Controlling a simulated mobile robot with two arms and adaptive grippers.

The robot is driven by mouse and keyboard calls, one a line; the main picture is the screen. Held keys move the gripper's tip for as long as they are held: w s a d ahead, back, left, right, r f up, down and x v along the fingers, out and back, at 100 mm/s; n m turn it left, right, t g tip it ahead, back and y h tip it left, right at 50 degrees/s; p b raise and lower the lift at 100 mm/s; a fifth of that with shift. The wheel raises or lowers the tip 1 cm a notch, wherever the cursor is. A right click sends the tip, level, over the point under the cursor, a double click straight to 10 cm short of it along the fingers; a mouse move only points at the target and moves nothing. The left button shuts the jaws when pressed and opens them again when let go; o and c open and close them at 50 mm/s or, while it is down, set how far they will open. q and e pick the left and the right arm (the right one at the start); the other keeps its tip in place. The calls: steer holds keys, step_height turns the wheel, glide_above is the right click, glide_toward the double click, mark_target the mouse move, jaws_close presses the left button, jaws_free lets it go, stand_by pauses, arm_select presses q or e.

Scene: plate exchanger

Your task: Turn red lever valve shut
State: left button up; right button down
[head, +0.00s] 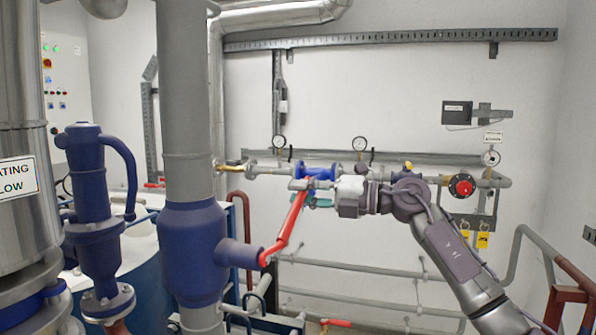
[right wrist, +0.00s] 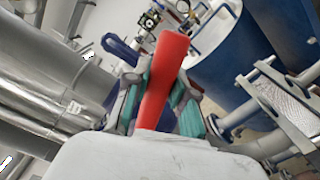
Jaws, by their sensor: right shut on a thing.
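The red lever (head: 287,229) runs slanting from the blue side outlet of a thick blue and grey vertical pipe up to my right gripper. My right gripper (head: 308,195) comes in from the right and is shut on the lever's upper end. In the right wrist view the red lever (right wrist: 163,80) stands between the green-padded fingers of the right gripper (right wrist: 160,105). The lever's pivot lies at the blue outlet (head: 240,254). My left gripper is not in the frames.
A grey horizontal pipe with gauges (head: 359,144) and a red round knob (head: 462,185) runs along the back wall. A blue valve body (head: 95,200) stands at the left. A blue tank (right wrist: 225,60) shows in the wrist view. Lower pipes and red rails stand at the right.

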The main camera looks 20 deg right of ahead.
step_height(320, 180, down, 7)
steer(key=w+m+p, duration=0.1)
steer(key=m, duration=0.3)
steer(key=shift+d+m, duration=0.3)
steer(key=shift+d, duration=0.05)
steer(key=shift+f, duration=0.25)
steer(key=c, duration=1)
jaws_free()
steer(key=shift+o, duration=0.3)
steer(key=shift+w+r, duration=0.1)
steer(key=shift+d+r, duration=0.1)
steer(key=v, duration=1.2)
